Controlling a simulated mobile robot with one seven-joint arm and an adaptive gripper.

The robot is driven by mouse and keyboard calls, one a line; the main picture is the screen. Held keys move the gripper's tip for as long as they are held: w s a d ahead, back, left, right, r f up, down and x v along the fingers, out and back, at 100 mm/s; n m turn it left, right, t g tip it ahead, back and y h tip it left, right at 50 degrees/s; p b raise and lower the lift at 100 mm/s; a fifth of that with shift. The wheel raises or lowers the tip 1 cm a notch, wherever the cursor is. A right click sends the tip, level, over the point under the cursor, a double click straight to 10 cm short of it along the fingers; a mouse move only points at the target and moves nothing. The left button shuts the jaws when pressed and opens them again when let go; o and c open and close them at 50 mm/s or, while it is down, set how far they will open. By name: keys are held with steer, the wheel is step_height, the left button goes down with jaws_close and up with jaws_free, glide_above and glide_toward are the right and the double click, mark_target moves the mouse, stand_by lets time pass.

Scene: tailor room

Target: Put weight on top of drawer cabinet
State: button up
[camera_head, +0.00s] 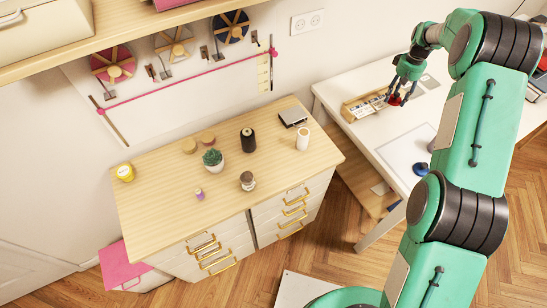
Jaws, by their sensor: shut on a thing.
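The drawer cabinet (150,218) has a light wooden top and white drawers with brass handles, and it stands at the centre left. My gripper (397,94) is at the upper right, over the white desk, to the right of the cabinet. It is shut on a small red thing (396,100), mostly hidden by the fingers; I take this to be the weight, but its shape is unclear. I cannot tell whether the red thing touches the desk or the tray beside it.
The cabinet top holds a potted succulent (212,158), a black spool (248,140), a white spool (302,139), a yellow jar (125,173) and a small jar (247,181). Its front middle has bare room. A wooden tray (352,112) lies on the white desk (345,89).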

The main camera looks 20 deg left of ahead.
steer(key=s+a+n+b, duration=0.1)
steer(key=s+a+n, duration=0.15)
steer(key=a, duration=0.95)
steer(key=s+a+n+b, duration=0.1)
steer(key=s+a, duration=0.2)
steer(key=a, duration=0.9)
steer(key=n+b, duration=0.8)
steer(key=n, duration=0.5)
glide_above(177, 179)
step_height(177, 179, down, 2)
steer(key=shift+w, duration=0.1)
steer(key=shift+f+b, duration=0.5)
steer(key=shift+f, duration=2)
steer(key=shift+f+b, duration=0.6)
steer(key=shift+f, duration=1.9)
